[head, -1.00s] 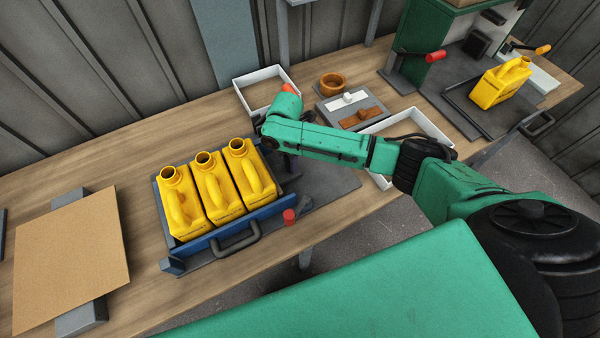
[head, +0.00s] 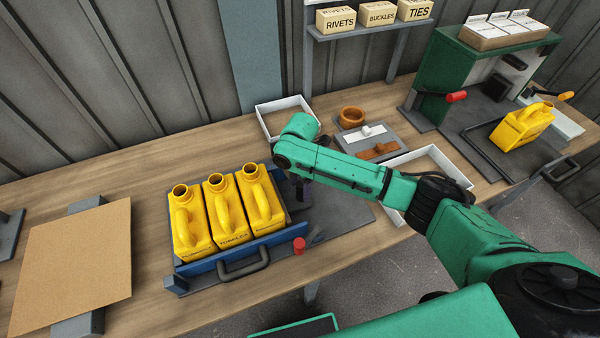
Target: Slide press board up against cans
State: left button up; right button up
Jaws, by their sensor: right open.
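Three yellow jerry cans, the left one (head: 191,228), the middle one (head: 226,212) and the right one (head: 260,202), stand upright side by side in a blue-walled fixture (head: 205,266) with a dark front handle. My right gripper (head: 303,196) points down just right of the right can, mostly hidden under its own green wrist. It is open; whether it touches anything is unclear. A dark and blue upright part (head: 283,186) shows between the right can and the gripper; I cannot tell for sure that it is the press board. My left gripper is out of view.
A red knob (head: 299,246) sits at the fixture's front right corner. A brown board (head: 75,262) lies at left. Another yellow can (head: 525,126) stands far right.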

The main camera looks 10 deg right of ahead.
notch_tip(320, 180, up, 12)
jog(key=shift+a+r+b, duration=0.1)
jog(key=shift+r+b, duration=0.05)
jog(key=shift+b, duration=0.6)
jog(key=shift+s, duration=0.1)
